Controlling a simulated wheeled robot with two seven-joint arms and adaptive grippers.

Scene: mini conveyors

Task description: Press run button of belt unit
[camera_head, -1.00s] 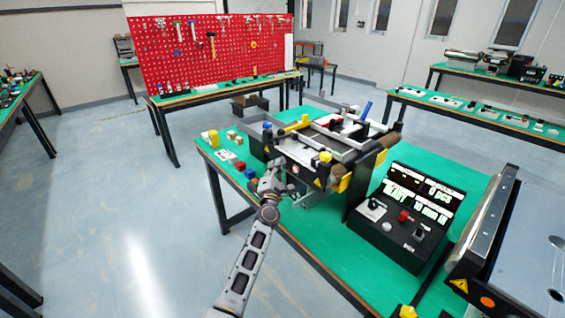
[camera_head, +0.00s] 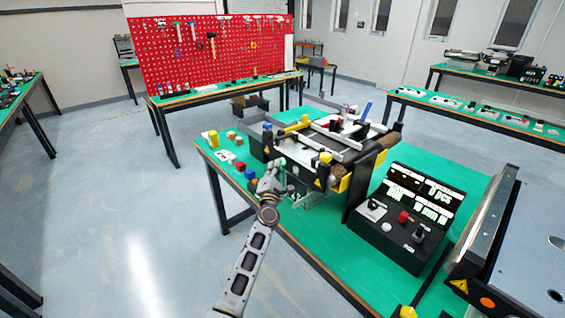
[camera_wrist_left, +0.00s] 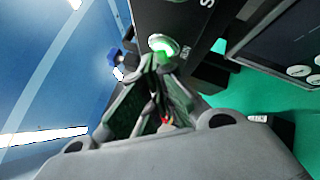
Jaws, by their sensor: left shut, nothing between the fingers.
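The belt unit (camera_head: 300,176) is a dark conveyor with yellow parts, standing on the green table. In the left wrist view, a round button (camera_wrist_left: 165,45) on its dark front panel glows green. My left gripper (camera_head: 277,166) is shut and empty at the unit's near left end. In the left wrist view its closed fingertips (camera_wrist_left: 154,63) are right at the button's lower edge and cover part of it. I cannot tell whether they are pressing it. My right gripper is not in view.
A black control box (camera_head: 400,222) with lit displays, a red button and other knobs stands to the right on the green table (camera_head: 300,238). Small coloured blocks (camera_head: 240,167) lie at the table's left end. A large metal machine (camera_head: 525,245) is at the far right.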

